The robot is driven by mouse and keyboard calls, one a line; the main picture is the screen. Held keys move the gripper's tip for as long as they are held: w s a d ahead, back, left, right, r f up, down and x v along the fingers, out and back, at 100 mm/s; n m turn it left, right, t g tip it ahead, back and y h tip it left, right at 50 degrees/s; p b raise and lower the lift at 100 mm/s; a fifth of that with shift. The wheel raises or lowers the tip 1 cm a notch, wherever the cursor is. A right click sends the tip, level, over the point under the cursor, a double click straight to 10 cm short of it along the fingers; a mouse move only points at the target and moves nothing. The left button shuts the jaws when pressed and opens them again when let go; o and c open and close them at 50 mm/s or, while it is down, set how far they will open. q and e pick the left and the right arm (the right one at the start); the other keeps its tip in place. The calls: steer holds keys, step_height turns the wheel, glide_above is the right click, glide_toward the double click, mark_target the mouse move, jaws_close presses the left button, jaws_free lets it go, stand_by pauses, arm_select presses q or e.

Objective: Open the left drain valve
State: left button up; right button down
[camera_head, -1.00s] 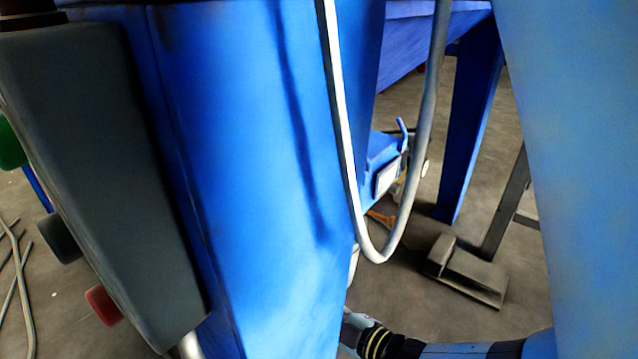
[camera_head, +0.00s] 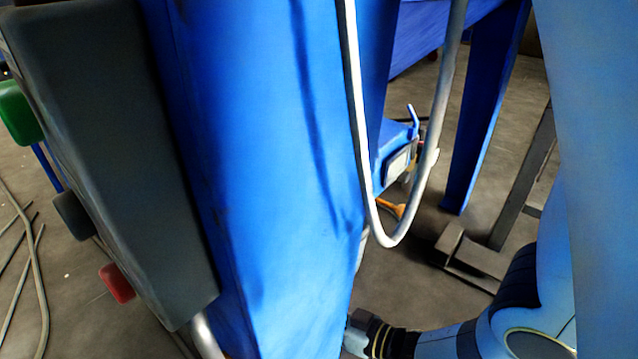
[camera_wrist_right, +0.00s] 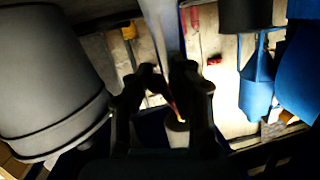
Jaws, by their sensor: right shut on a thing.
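In the right wrist view, my right gripper (camera_wrist_right: 168,88) is shut on a thin, dark reddish piece (camera_wrist_right: 171,103) between its dark fingers. It looks like a valve handle, but the picture is too dark to be certain. A pale round end with a yellowish spot (camera_wrist_right: 178,122) sits just below it. In the head view, my right wrist (camera_head: 375,337) reaches in low behind the blue machine body (camera_head: 270,150), which hides the fingers. A small orange part (camera_head: 392,208) shows beyond the hanging pipe. My left gripper is not in view.
A grey control box with green (camera_head: 18,112) and red (camera_head: 117,284) buttons stands at the left. A looped grey pipe (camera_head: 360,120) hangs before the blue leg (camera_head: 485,110). In the right wrist view, a large grey drum (camera_wrist_right: 50,80) is close at left. Cables lie on the floor.

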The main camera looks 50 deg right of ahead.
steer(key=shift+s+a+f+m, duration=0.2)
steer(key=shift+a+m, duration=0.1)
steer(key=shift+m, duration=0.6)
steer(key=shift+r+y, duration=0.1)
steer(key=shift+y, duration=0.2)
steer(key=c, duration=1.4)
jaws_free()
steer(key=o, duration=0.3)
steer(key=v, duration=1.2)
steer(key=shift+a, duration=0.1)
